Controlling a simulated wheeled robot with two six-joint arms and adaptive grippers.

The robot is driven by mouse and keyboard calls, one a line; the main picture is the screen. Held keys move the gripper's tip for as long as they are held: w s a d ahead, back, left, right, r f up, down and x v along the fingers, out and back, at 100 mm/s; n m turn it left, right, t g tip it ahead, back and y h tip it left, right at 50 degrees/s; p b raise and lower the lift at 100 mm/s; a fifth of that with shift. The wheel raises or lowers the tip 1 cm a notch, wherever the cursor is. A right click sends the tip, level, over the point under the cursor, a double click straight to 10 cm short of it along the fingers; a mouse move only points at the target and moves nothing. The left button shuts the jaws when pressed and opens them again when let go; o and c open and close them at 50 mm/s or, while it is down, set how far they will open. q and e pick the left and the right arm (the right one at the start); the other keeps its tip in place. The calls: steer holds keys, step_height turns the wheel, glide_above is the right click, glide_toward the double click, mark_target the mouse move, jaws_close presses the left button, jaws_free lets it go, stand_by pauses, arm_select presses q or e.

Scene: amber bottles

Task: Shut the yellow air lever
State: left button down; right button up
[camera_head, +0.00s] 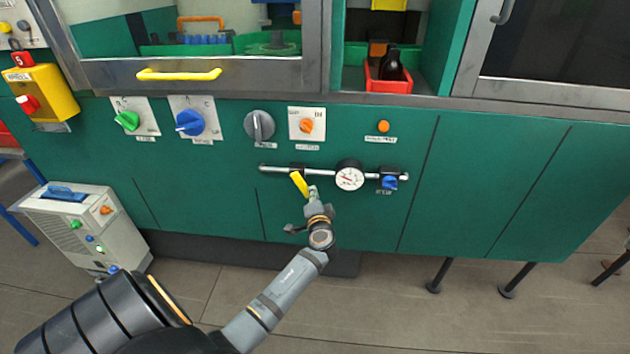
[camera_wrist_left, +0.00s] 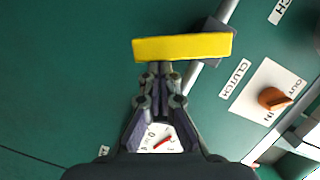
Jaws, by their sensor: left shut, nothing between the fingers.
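The yellow air lever (camera_head: 299,183) sits on a grey pipe on the green machine front. It slants down to the right from the pipe in the head view. In the left wrist view the lever (camera_wrist_left: 182,48) is a wide yellow bar just ahead of the fingertips. My left gripper (camera_head: 313,190) is at the lever's lower end, on its right side. Its fingers (camera_wrist_left: 160,78) are shut and empty, with the tips at or very close to the lever's edge; I cannot tell if they touch. My right gripper is not in view.
A pressure gauge (camera_head: 349,177) and a blue valve (camera_head: 389,183) sit right of the lever on the same pipe (camera_head: 275,169). Knobs (camera_head: 259,125) line the panel above. A grey box (camera_head: 85,228) stands on the floor at left. The panel below the pipe is clear.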

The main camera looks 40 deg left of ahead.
mark_target(305, 194)
arm_select(q)
steer(key=a+f+m+b, duration=0.1)
steer(key=m, duration=0.1)
steer(key=s+f+m+y+b, duration=0.1)
steer(key=m, duration=0.1)
steer(key=shift+a+t, duration=0.3)
steer(key=shift+a, duration=0.1)
steer(key=shift+s+a+f+m+b, duration=0.1)
steer(key=shift+s+a+m+b, duration=0.15)
steer(key=shift+m, duration=0.25)
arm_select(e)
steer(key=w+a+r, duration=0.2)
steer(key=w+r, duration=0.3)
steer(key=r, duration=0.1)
arm_select(q)
steer(key=shift+w, duration=0.1)
